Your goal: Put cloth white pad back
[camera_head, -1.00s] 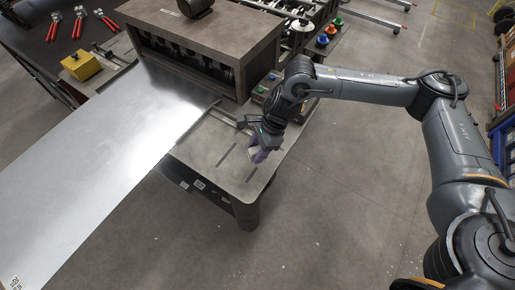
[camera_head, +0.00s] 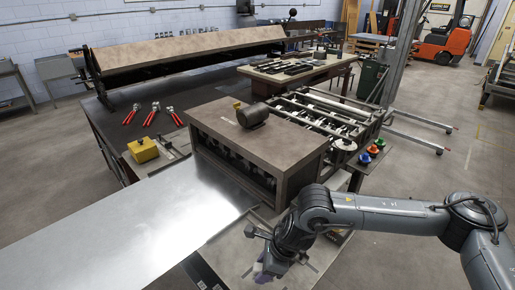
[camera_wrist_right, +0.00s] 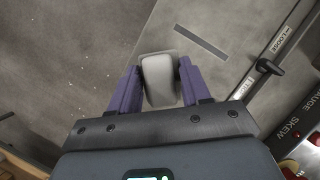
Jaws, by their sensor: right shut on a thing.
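The white pad (camera_wrist_right: 158,80) is a small, pale, rounded block between the two purple fingers of my right gripper (camera_wrist_right: 158,92) in the right wrist view. The gripper is shut on it. In the head view my right gripper (camera_head: 266,271) is at the bottom centre, over the grey plate beside the machine, and the pad is mostly hidden there. My left gripper is not in view.
A boxy brown machine (camera_head: 258,140) stands behind my right gripper. A large shiny metal sheet (camera_head: 130,228) lies to the left. Red-handled pliers (camera_head: 152,114) and a yellow block (camera_head: 143,150) are on the dark table. A lever (camera_wrist_right: 268,68) and a "SKEW" panel are right in the wrist view.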

